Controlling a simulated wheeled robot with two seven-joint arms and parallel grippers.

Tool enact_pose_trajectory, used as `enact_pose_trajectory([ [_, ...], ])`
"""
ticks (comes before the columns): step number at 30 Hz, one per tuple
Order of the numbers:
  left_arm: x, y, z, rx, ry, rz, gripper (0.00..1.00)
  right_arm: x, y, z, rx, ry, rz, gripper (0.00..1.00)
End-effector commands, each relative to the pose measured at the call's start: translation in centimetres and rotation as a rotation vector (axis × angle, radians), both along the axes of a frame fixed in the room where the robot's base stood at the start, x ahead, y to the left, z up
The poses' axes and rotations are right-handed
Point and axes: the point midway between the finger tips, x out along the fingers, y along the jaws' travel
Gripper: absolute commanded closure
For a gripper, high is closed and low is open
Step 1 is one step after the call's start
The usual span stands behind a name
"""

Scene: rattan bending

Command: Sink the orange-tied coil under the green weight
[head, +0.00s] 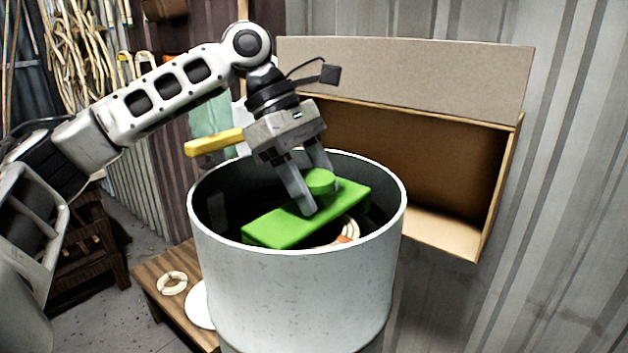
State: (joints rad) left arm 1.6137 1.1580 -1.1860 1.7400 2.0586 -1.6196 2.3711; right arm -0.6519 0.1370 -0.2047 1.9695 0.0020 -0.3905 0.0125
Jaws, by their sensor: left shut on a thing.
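The green weight (271,226) is a long block with a round green knob on top, inside the mouth of the grey drum (300,290). My left gripper (316,198) reaches down into the drum and is shut on the weight's knob. Beneath the weight's right front side, part of a pale coil with an orange tie (348,232) shows inside the drum. The weight covers most of this coil; whether they touch I cannot tell. My right gripper is not in view.
A wooden bench (160,262) at lower left bears a pale coil (172,283) and a white round thing (200,308) beside the drum. A yellow handle (213,142) shows behind the gripper.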

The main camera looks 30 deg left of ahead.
Motion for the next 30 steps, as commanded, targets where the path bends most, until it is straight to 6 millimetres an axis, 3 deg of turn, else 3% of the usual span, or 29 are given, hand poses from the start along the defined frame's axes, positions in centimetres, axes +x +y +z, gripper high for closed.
enact_pose_trajectory([
  [30, 0.0, 0.0, -3.0, -0.003, -0.004, 0.000, 0.99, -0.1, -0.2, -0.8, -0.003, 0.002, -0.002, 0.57],
])
